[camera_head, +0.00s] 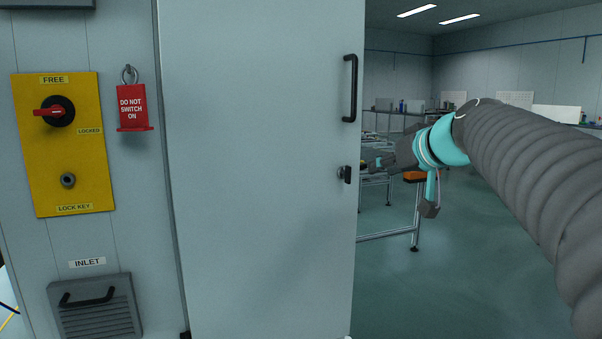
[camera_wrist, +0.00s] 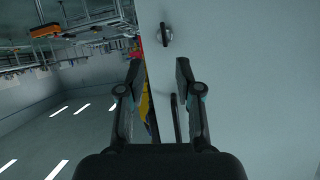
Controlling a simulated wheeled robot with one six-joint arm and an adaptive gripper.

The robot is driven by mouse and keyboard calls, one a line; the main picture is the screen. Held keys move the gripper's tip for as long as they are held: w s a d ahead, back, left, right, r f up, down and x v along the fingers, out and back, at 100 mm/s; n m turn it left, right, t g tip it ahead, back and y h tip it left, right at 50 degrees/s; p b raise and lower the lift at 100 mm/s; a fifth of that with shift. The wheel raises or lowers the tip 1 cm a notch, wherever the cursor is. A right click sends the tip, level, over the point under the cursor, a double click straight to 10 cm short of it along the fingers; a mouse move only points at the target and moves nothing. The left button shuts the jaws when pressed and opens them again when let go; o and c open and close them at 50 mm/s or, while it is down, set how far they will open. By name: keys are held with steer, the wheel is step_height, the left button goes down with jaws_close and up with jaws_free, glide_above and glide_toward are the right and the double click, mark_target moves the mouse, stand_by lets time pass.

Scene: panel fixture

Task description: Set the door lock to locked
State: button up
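The pale door (camera_head: 260,200) fills the middle of the head view. A small dark turn knob (camera_head: 345,174) sits near its right edge, below the black pull handle (camera_head: 350,88). In the wrist view the knob (camera_wrist: 165,34) is a round base with a dark bar, beyond my fingertips and not touched. My gripper (camera_head: 371,160) is just right of the knob in the head view, its fingers partly hard to see. In the wrist view my gripper (camera_wrist: 159,75) is open and empty, with the door surface behind the right finger. No label shows at the knob.
A yellow panel (camera_head: 88,180) at left has a red rotary switch (camera_head: 57,111), its bar roughly horizontal, with FREE and LOCKED labels. A red tag (camera_head: 132,108) hangs beside it. A vent labelled INLET (camera_head: 97,308) is below. Workbenches (camera_head: 385,235) stand behind; the floor at right is clear.

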mark_target(350, 172)
steer(key=shift+n, duration=0.9)
steer(key=x, duration=0.4)
steer(key=r+p+x, duration=0.1)
steer(key=x, duration=0.4)
steer(key=p+x, duration=0.1)
steer(key=x, duration=0.3)
steer(key=shift+w+a+r, duration=0.15)
steer(key=shift+w+a, duration=0.35)
steer(key=shift+w, duration=0.1)
